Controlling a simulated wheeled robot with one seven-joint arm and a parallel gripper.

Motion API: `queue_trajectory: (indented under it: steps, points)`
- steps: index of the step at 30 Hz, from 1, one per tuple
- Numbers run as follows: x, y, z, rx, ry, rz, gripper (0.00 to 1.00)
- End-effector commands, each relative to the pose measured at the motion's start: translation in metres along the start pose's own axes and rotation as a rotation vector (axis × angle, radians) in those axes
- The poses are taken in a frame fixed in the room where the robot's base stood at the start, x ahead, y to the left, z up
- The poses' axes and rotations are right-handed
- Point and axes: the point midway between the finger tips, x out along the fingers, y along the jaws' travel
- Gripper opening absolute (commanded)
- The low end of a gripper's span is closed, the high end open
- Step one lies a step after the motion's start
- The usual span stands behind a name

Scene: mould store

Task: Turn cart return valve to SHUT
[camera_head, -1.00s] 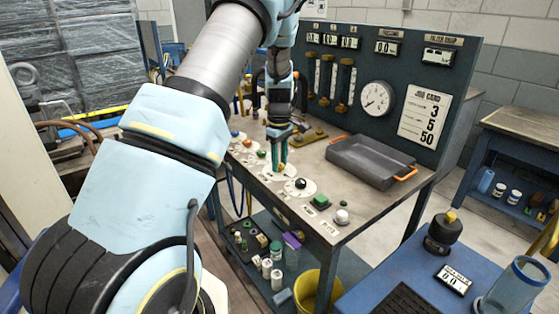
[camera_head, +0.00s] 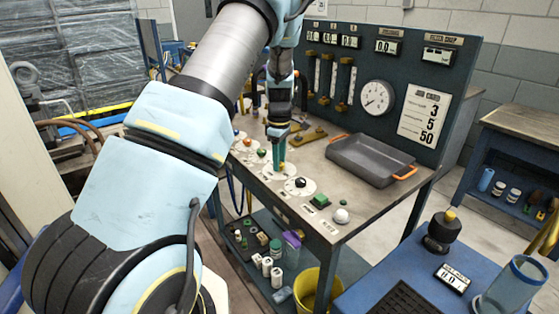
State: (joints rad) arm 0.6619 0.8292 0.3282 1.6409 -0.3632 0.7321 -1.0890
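My gripper (camera_head: 279,163) points straight down, with teal fingers, over a white round dial plate (camera_head: 267,174) on the front part of the bench top. An orange-yellow knob (camera_head: 281,168) shows at the fingertips. The fingers overlap from this side, so I cannot tell whether they grip the knob. Beside it to the right is another white dial with a black knob (camera_head: 300,183). More small dials run along the bench edge to the left. The labels are too small to read, so I cannot tell which one is the cart return valve.
A grey tray (camera_head: 337,157) with orange handles lies on the bench. A green button (camera_head: 320,200) and a white knob (camera_head: 341,215) sit at the front corner. The gauge panel (camera_head: 420,75) stands behind. A blue cart (camera_head: 385,268) is at lower right.

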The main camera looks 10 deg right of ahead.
Motion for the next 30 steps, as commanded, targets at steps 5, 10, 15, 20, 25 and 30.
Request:
queue_trajectory:
  steps: [5,10,15,20,25,30]
  points:
    - [-0.001,0.001,0.0,0.0,0.0,0.002,0.61]
    - [0.0,0.0,0.0,0.0,0.0,0.001,0.71]
    - [-0.001,0.0,0.0,0.0,0.0,0.001,0.71]
    - [-0.013,0.001,0.0,0.001,0.001,0.004,0.71]
    - [-0.045,0.001,0.0,0.001,0.0,0.005,0.71]
    - [-0.078,0.001,0.0,0.001,0.001,0.006,0.71]
